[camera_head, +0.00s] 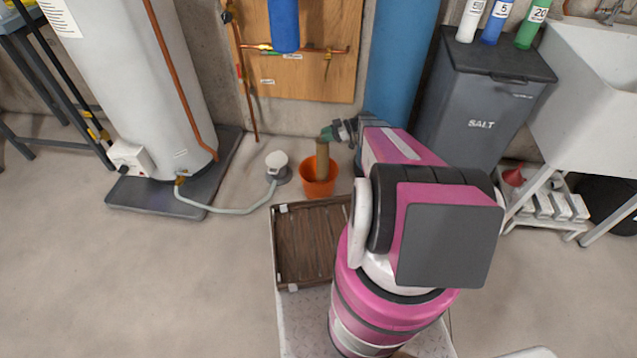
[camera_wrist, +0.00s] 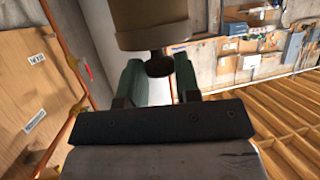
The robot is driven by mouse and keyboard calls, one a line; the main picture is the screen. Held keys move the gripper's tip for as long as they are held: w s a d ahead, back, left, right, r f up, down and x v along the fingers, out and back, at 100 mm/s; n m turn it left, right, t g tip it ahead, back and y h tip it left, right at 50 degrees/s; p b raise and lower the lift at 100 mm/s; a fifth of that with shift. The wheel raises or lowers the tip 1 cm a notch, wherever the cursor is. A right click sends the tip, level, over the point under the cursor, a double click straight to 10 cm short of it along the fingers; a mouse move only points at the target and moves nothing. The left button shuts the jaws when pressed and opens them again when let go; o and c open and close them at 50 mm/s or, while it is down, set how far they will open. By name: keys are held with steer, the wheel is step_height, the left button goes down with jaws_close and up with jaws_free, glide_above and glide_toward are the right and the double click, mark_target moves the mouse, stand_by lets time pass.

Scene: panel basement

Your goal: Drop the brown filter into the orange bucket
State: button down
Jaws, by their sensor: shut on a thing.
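The brown filter (camera_head: 322,160) is a tan cylinder that hangs upright from my gripper (camera_head: 330,134) in the head view. Its lower end is at or just inside the mouth of the orange bucket (camera_head: 318,187), which stands on the floor by the wall. I cannot tell how deep it reaches. In the wrist view the filter (camera_wrist: 150,20) fills the top middle, and the green fingers of my gripper (camera_wrist: 160,68) are shut on its narrow dark neck. The bucket does not show in the wrist view.
A white-capped floor pump (camera_head: 277,163) with a hose stands just left of the bucket. A brown slatted tray (camera_head: 305,245) lies in front of it. A blue tank (camera_head: 400,65) and a grey salt bin (camera_head: 480,110) stand to the right. Open floor lies at left.

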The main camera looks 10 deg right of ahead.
steer(key=shift+f, duration=3.15)
steer(key=c, duration=0.8)
jaws_free()
steer(key=shift+o, duration=0.2)
glide_toward(326, 145)
steer(key=w+f, duration=0.1)
steer(key=w+a+f, duration=0.1)
steer(key=w+f, duration=0.1)
steer(key=shift+a+f, duration=0.3)
steer(key=shift+a, duration=0.05)
